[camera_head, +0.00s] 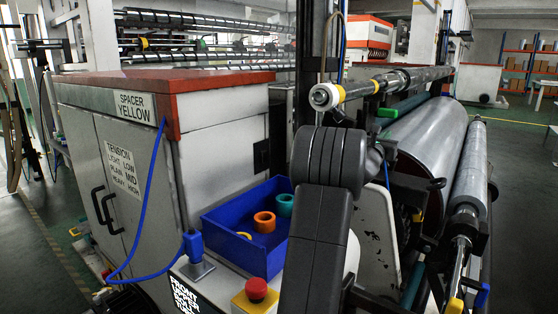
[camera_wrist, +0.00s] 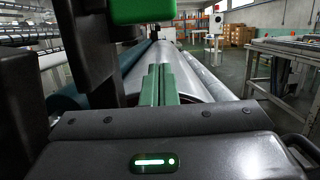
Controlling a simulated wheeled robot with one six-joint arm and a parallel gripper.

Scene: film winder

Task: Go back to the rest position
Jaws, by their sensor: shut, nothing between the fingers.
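My gripper (camera_wrist: 160,84) shows in the wrist view as two green fingers pressed together, shut with nothing between them. It points out over the long grey roller (camera_wrist: 202,80).
A blue bin (camera_head: 230,256) holds an orange ring (camera_head: 264,222), a teal ring (camera_head: 285,205) and a yellow one (camera_head: 244,236). A red button (camera_head: 256,289) sits on a yellow box in front. The red-topped cabinet (camera_head: 117,165) stands left. Floor (camera_head: 520,210) is clear at right.

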